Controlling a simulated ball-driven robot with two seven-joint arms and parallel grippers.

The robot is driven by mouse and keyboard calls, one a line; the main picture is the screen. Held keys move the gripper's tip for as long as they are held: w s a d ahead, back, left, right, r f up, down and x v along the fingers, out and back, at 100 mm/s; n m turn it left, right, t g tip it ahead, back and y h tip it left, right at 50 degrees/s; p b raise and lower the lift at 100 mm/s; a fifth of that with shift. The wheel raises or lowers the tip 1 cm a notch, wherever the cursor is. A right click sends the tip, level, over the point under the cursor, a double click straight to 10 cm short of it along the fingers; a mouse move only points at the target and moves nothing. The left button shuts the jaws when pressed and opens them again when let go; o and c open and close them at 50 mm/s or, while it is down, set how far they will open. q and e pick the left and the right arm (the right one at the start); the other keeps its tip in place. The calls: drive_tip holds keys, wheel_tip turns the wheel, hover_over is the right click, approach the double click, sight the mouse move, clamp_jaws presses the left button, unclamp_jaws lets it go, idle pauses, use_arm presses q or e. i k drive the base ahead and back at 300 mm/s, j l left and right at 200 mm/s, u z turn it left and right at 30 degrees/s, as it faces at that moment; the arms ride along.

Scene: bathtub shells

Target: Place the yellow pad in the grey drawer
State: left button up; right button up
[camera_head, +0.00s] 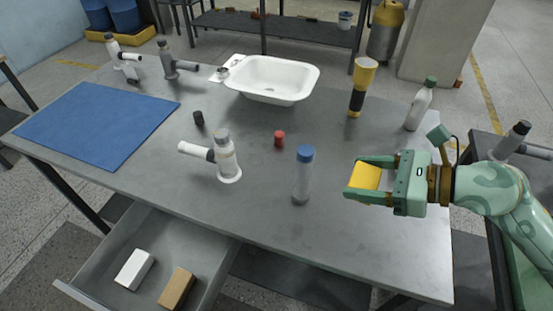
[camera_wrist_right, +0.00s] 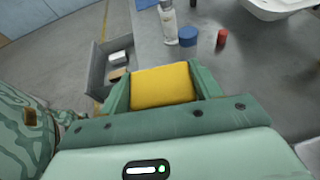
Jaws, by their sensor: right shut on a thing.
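The yellow pad (camera_head: 364,180) is held between the fingers of my right gripper (camera_head: 372,182), above the right part of the grey table. In the right wrist view the pad (camera_wrist_right: 162,86) fills the space between the two green fingers (camera_wrist_right: 163,90). The grey drawer (camera_head: 200,248) is pulled out below the table's front edge at the lower left, well to the left of the gripper. A white block (camera_head: 134,269) and a brown block (camera_head: 176,288) lie in it. The drawer also shows in the right wrist view (camera_wrist_right: 99,66). My left gripper is not in view.
A clear bottle with a blue cap (camera_head: 302,180), a white pipe fitting (camera_head: 226,160) and a red cap (camera_head: 279,138) stand mid-table. A yellow-black flashlight (camera_head: 360,88) and a white bottle (camera_head: 418,106) stand at the back right. A blue mat (camera_head: 95,125) and white basin (camera_head: 272,80) lie further back.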

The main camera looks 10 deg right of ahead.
sight(171, 229)
drive_tip(key=k+j, duration=0.2)
drive_tip(key=j, duration=0.2)
drive_tip(key=k+j+z, duration=0.1)
drive_tip(key=j, duration=0.3)
drive_tip(key=k+j, duration=0.25)
drive_tip(key=i+j+z, duration=0.1)
drive_tip(key=j, duration=0.6)
drive_tip(key=j+z, duration=0.1)
drive_tip(key=j, duration=0.6)
drive_tip(key=i+j, duration=0.15)
drive_tip(key=i, duration=0.25)
drive_tip(key=i+j+z, duration=0.15)
drive_tip(key=i, duration=0.25)
